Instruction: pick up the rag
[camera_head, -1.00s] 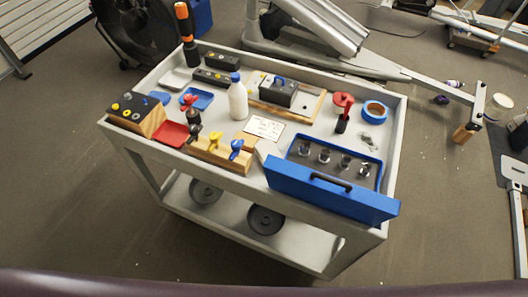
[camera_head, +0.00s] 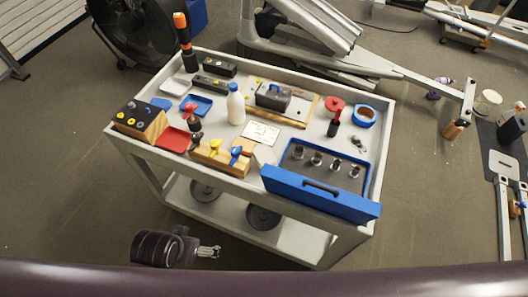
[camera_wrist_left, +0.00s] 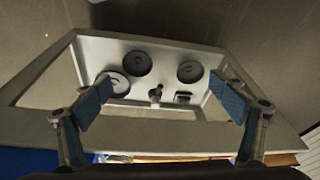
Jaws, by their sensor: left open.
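I cannot make out a rag with certainty. A small pale piece (camera_head: 264,154) lies between the wooden block and the blue case on the grey cart (camera_head: 150,158); it may be cloth, but it is too small to tell. My left gripper (camera_head: 209,251) is in front of the cart, low, below the top tray and apart from it. In the left wrist view its two blue-padded fingers (camera_wrist_left: 162,95) are spread wide with nothing between them. Beyond them that view shows the cart's lower shelf (camera_wrist_left: 110,47). My right gripper is not in view.
The top tray holds a blue case (camera_head: 320,193), a white bottle (camera_head: 236,105), a wooden block (camera_head: 212,158), blue tape (camera_head: 365,117) and a black box (camera_head: 273,96). Dark discs (camera_head: 263,219) lie on the lower shelf. The floor in front is clear.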

